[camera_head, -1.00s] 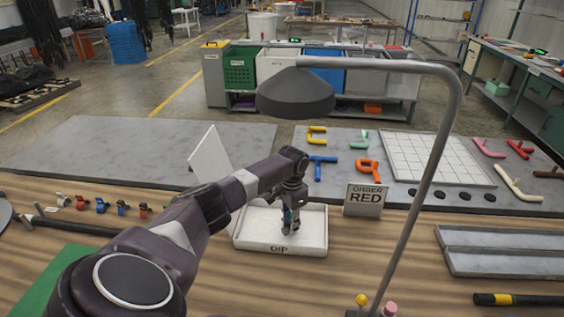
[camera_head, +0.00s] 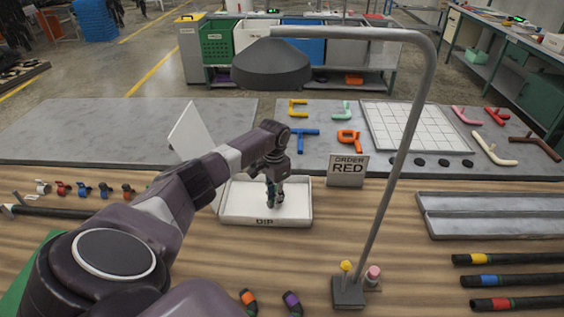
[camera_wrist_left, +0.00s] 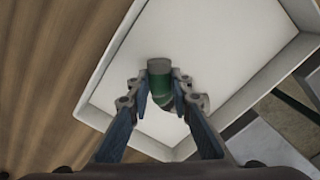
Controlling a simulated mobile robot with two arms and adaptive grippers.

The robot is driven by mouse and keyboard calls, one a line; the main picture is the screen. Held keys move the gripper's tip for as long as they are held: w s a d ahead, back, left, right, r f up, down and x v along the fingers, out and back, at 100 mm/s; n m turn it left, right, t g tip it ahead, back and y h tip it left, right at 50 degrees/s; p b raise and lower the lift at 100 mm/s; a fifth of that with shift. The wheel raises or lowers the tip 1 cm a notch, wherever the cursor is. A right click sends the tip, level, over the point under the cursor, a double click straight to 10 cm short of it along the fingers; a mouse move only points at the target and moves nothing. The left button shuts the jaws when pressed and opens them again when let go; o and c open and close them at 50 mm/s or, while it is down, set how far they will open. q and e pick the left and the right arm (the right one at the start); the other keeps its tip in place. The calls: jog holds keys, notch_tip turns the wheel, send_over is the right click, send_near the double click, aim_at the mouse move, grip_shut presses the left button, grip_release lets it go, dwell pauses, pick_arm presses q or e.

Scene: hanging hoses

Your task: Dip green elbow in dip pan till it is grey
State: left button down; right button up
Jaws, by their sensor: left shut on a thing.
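The dip pan (camera_head: 228,212) is a white tray with a DIP label on its front, on the wooden bench in the head view. Its white floor also shows in the left wrist view (camera_wrist_left: 215,45). My left gripper (camera_head: 273,200) points down inside the pan's outline. In the left wrist view the left gripper (camera_wrist_left: 165,100) is shut on the green elbow (camera_wrist_left: 160,84). The elbow's body is dark green and its far end looks grey. Whether it touches the pan floor is unclear. My right gripper is out of view.
A lamp (camera_head: 270,65) on a bent pole (camera_head: 395,180) hangs above. Coloured fittings (camera_head: 305,130) and a white grid (camera_head: 415,128) lie on the grey slab.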

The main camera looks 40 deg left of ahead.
pick_arm(q)
jog(key=shift+s+a+r+p, duration=0.1)
jog(key=shift+s+a+p, duration=0.35)
jog(key=shift+s+a, duration=0.55)
jog(key=shift+s+a+p, duration=0.45)
jog(key=shift+s+a, duration=0.35)
jog(key=shift+a, duration=0.3)
jog(key=shift+s+a, duration=0.9)
jog(key=shift+a, duration=0.15)
jog(key=shift+w+d, duration=1.6)
jog(key=shift+d, duration=0.25)
jog(key=shift+w+d+b, duration=0.3)
jog(key=shift+w+d, duration=1.4)
jog(key=shift+d, duration=0.3)
